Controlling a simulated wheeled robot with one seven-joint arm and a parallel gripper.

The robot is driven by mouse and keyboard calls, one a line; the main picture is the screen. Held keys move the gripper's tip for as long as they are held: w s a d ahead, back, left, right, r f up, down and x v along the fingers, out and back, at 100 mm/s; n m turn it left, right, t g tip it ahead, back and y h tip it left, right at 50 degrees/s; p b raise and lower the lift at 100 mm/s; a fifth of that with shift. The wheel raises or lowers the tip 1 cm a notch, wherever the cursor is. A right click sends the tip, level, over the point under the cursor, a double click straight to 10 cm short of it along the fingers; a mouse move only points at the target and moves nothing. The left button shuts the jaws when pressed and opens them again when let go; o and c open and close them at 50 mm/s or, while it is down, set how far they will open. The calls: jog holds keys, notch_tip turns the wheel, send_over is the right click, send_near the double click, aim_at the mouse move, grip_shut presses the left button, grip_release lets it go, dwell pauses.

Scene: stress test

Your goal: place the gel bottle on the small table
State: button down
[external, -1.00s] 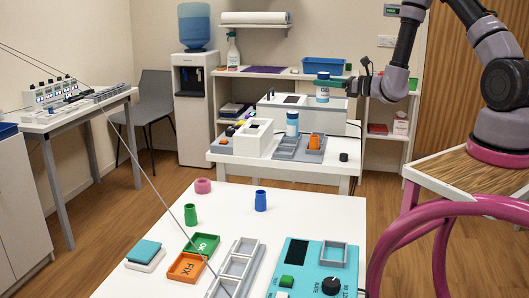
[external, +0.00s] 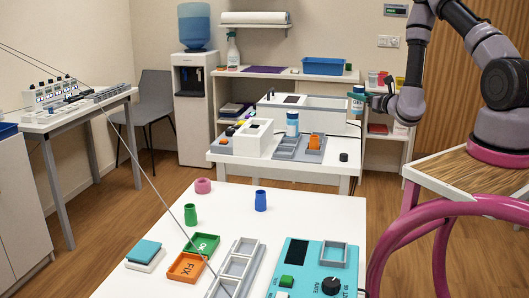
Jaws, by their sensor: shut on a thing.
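My gripper (external: 368,101) is shut on the gel bottle (external: 357,104), a white bottle with a blue-green cap and a blue lower part. It holds the bottle upright, at the right of the white middle table (external: 225,157) in the picture. The bottle appears in the air, in front of the back shelf; its exact distance from the table is hard to tell. The fingertips are small and partly hidden. Which table is the small one is not certain.
A similar blue-and-white bottle (external: 292,124) stands on the middle table among a white device (external: 254,138), grey trays (external: 286,147) and a black knob (external: 343,157). The front table (external: 200,230) holds green, blue and pink pieces and a turquoise panel (external: 300,262).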

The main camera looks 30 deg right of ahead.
jog(key=shift+s+f, duration=0.15)
jog(key=shift+f, duration=0.2)
jog(key=a+f+n+g+y, duration=0.15)
jog(key=a+n+y, duration=0.35)
jog(key=a, duration=2.7)
jog(key=shift+m+y, duration=0.4)
jog(key=shift+y, duration=0.3)
jog(key=shift+s+a+f, duration=0.1)
jog(key=shift+s+f, duration=0.1)
jog(key=shift+f, duration=1.3)
jog(key=shift+s+a+f, duration=0.1)
jog(key=shift+s+f, duration=0.1)
jog(key=shift+f, duration=1.25)
jog(key=shift+f, duration=0.3)
jog(key=shift+c, duration=1)
grip_release()
